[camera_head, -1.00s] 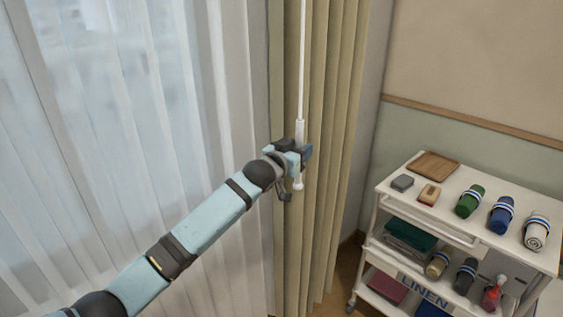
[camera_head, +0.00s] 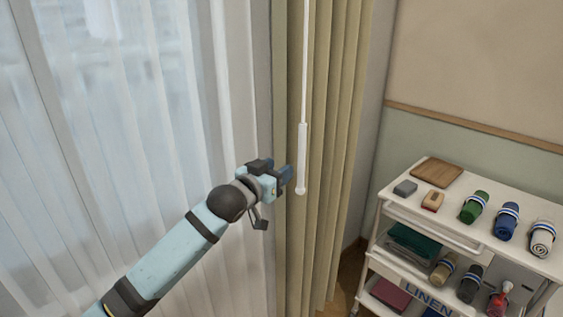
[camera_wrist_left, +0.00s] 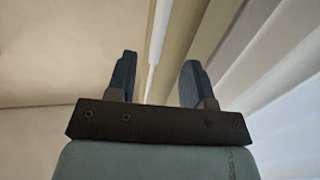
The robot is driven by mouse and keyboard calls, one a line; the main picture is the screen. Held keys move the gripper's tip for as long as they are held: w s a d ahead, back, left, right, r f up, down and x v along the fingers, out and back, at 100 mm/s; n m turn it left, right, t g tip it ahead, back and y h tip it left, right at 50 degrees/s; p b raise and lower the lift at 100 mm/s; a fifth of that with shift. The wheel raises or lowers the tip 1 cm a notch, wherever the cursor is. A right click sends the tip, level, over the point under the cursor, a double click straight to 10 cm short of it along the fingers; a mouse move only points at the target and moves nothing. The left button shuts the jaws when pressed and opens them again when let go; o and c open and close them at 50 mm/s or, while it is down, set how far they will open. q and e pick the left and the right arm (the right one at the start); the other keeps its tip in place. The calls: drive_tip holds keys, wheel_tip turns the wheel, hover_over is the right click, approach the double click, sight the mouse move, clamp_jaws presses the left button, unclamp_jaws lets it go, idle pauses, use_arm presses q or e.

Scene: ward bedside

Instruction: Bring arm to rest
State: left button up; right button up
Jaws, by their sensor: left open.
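My left gripper (camera_head: 287,177) is open and empty, just left of the white curtain wand (camera_head: 302,158). The wand hangs straight down in front of the beige curtain (camera_head: 335,130), with a thicker handle and a round knob at its lower end. In the left wrist view the two dark blue fingers (camera_wrist_left: 158,82) stand apart. A pale strip, probably the wand (camera_wrist_left: 151,80), shows beyond them, and nothing is held between them. My right gripper is not in view.
Sheer white curtains (camera_head: 110,130) cover the window at left. A white linen cart (camera_head: 405,207) stands at right. It carries a wooden tray (camera_head: 436,171), rolled towels (camera_head: 507,221), small boxes and folded cloths, with a red bottle (camera_head: 498,302) lower down. A wall stands behind.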

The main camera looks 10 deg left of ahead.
use_arm(q)
drive_tip(key=s+a+f+n+g+y+p, duration=0.1)
drive_tip(key=s+a+f+y+p, duration=0.1)
drive_tip(key=s+f, duration=0.75)
drive_tip(key=s+a+f+n+g+y+p, duration=0.1)
drive_tip(key=s+a+f+p, duration=0.15)
drive_tip(key=s+f, duration=0.75)
drive_tip(key=s+a+f+g+y, duration=0.1)
drive_tip(key=s+a+f, duration=0.1)
drive_tip(key=s+f, duration=0.2)
drive_tip(key=s+a+f+y+p, duration=0.1)
drive_tip(key=s+a+f, duration=0.1)
drive_tip(key=s+f, duration=0.3)
drive_tip(key=s+a+f+n+g, duration=0.1)
drive_tip(key=s+a+f, duration=0.2)
drive_tip(key=s, duration=0.7)
wheel_tip(320, 180, down, 2)
drive_tip(key=shift+s+f+g+y+p, duration=0.15)
drive_tip(key=shift+s+g+y+p, duration=0.15)
drive_tip(key=shift+y, duration=0.1)
drive_tip(key=shift+a, duration=0.15)
